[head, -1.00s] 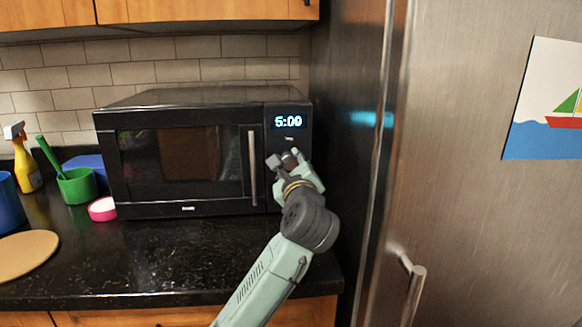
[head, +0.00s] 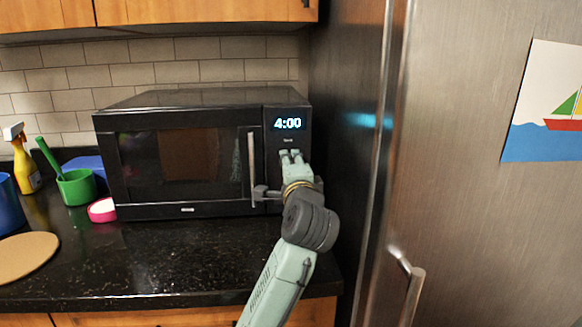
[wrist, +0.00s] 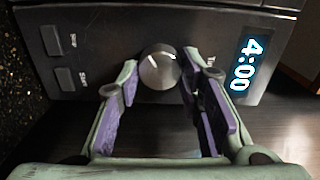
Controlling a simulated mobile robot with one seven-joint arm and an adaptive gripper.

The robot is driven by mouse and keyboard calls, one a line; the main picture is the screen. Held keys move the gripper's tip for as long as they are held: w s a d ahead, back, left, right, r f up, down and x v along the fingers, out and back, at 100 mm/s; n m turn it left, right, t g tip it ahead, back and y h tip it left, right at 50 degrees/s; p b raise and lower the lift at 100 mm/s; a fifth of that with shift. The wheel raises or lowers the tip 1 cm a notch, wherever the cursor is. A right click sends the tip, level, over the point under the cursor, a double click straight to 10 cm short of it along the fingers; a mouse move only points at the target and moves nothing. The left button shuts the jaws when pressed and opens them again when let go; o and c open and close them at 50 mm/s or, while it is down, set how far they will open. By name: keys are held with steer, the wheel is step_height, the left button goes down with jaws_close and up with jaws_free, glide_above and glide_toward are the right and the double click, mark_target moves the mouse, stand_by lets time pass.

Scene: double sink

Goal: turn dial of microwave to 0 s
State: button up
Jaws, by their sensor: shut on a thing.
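The black microwave (head: 185,155) stands on the counter with its door shut. Its display (head: 287,123) reads 4:00, and the same reading shows sideways in the wrist view (wrist: 246,66). The round silver dial (wrist: 160,68) is on the control panel, with a pale mark on its face. My gripper (wrist: 161,76) has one finger on each side of the dial and is shut on it. In the head view, my gripper (head: 290,156) is at the panel below the display and hides the dial.
Two panel buttons (wrist: 65,60) lie beside the dial. The microwave's door handle (head: 252,168) is just left of my gripper. A steel fridge (head: 460,200) stands close on the right.

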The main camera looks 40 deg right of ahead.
steer(key=m+b, duration=0.8)
steer(key=m, duration=1.6)
steer(key=shift+w+a+f+b, duration=0.1)
steer(key=shift+b, duration=0.3)
stand_by(1.8)
stand_by(0.3)
steer(key=o, duration=1.1)
steer(key=shift+o, duration=0.2)
